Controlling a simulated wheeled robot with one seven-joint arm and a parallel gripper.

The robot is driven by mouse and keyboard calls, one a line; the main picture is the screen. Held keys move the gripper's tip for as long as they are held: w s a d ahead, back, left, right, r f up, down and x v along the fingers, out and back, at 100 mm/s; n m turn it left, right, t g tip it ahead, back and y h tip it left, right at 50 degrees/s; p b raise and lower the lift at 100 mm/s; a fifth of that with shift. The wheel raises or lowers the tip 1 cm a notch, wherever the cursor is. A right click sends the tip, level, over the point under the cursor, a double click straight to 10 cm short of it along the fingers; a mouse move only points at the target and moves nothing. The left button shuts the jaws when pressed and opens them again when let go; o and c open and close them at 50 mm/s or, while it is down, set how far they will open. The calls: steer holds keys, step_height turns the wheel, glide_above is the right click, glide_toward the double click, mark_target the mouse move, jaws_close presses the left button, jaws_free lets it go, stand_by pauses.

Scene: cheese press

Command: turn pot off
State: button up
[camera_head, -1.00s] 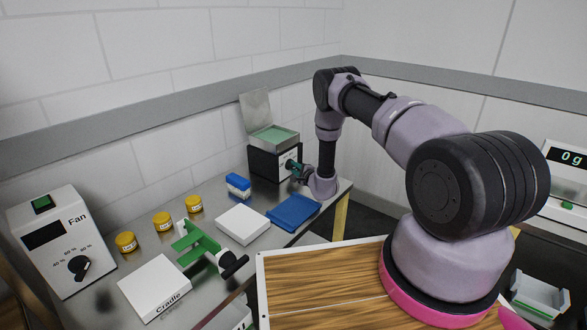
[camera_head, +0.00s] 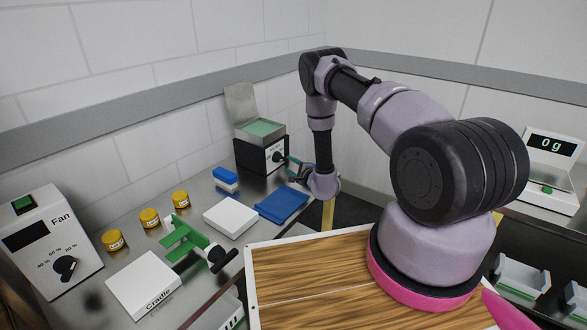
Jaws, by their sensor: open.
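The pot (camera_head: 249,155) is a dark box with a pale front panel, at the back end of the metal counter. Its lid (camera_head: 241,103) stands open, and a green surface shows on top. A dark knob (camera_head: 278,157) sits on the front panel. My gripper (camera_head: 291,169) is just right of the knob, with its open fingers toward the panel. A small gap seems to lie between the fingers and the knob. The fingers are small in view, and the knob's exact setting cannot be read.
A blue tray (camera_head: 282,204), a white block (camera_head: 230,217) and a blue-and-white item (camera_head: 225,179) lie in front of the pot. A green press (camera_head: 185,238), several yellow jars (camera_head: 150,218) and a fan box (camera_head: 45,245) stand nearer. A wooden board (camera_head: 300,280) lies beneath my arm.

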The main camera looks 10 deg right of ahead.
steer(key=shift+v, duration=1.5)
